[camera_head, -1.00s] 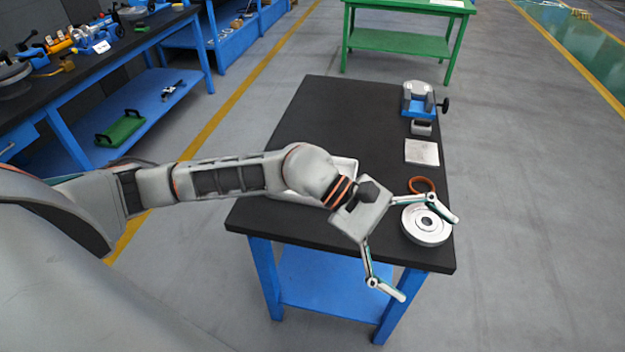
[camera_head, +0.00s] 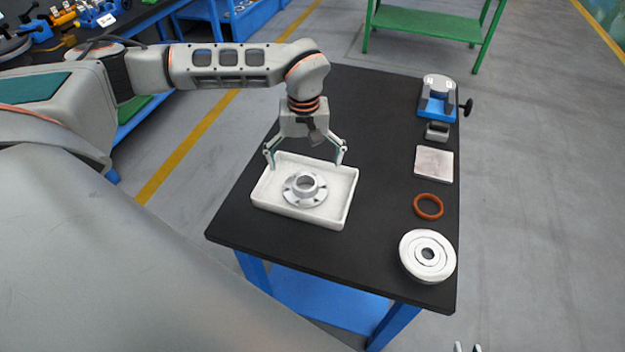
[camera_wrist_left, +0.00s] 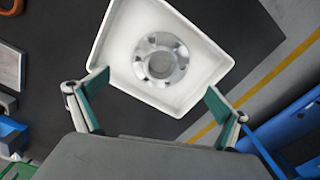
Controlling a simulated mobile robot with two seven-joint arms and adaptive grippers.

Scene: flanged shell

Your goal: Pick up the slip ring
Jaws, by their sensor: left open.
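My left gripper (camera_head: 305,162) is open and empty above the far edge of a white tray (camera_head: 262,197). A silver flanged part (camera_head: 291,194) with a raised round hub and holes in its rim lies flat in the tray. In the left wrist view the flanged part (camera_wrist_left: 150,68) lies beyond the spread fingers (camera_wrist_left: 156,85), untouched. An orange ring (camera_head: 428,207) and a round silver disc (camera_head: 413,258) with a central hole lie at the table's right side. No label shows which is the slip ring. Only two tips of my right gripper (camera_head: 467,348) show at the bottom edge.
A square metal plate (camera_head: 434,163), a small grey block (camera_head: 437,131) and a blue-grey vise (camera_head: 436,100) line the black table's (camera_head: 385,150) right side. The middle of the tabletop is clear. A workbench with tools (camera_head: 75,25) stands at the left.

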